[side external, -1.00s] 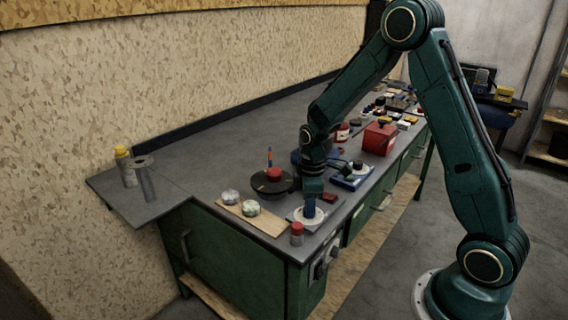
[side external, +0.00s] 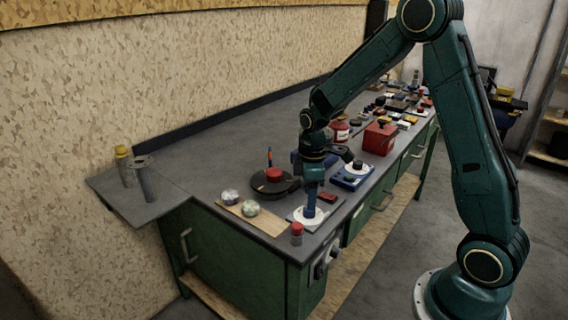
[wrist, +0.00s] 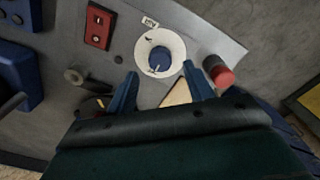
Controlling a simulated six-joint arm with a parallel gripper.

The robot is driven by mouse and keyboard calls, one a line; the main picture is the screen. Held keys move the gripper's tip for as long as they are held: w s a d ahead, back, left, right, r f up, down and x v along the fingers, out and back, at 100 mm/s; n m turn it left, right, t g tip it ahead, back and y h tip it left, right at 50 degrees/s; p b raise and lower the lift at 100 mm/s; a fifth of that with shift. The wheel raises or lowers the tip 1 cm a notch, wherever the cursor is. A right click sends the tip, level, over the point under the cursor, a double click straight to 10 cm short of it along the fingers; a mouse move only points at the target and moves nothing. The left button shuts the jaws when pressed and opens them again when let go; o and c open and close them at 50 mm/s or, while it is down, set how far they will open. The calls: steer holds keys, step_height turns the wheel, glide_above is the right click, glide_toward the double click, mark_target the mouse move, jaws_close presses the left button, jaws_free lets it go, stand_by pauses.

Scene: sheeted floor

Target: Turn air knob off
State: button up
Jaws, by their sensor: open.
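The air knob is a blue round knob (wrist: 160,58) on a white dial plate, seen in the wrist view. A small light mark shows at its lower edge; I cannot tell what setting it gives. In the side view the blue knob (side external: 309,211) stands on its white disc near the bench's front corner. My gripper (side external: 312,188) is above it, pointing down. In the wrist view my gripper (wrist: 160,84) is open, its two blue fingers apart below the dial in the picture, with nothing between them that I can see held.
A red-capped cylinder (wrist: 218,71) stands close beside the dial, and a red switch box (wrist: 98,26) lies on the other side. In the side view a black round pan (side external: 275,183), a blue box (side external: 352,176) and a red box (side external: 379,138) are nearby.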

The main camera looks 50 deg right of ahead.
step_height(320, 180, up, 10)
steer(key=shift+r, duration=0.15)
stand_by(0.3)
steer(key=s+a+r+m+t, duration=0.2)
steer(key=s+r, duration=0.1)
steer(key=s, duration=0.4)
steer(key=s+a+r+m+t, duration=0.1)
steer(key=s+a+r+m, duration=0.2)
steer(key=s, duration=0.4)
steer(key=s+a+r+m+t, duration=0.2)
steer(key=s+a+r+m, duration=0.1)
steer(key=s, duration=0.4)
steer(key=shift+s+a+r+t, duration=0.15)
steer(key=shift+s+a+t, duration=0.1)
steer(key=shift+s+t, duration=0.1)
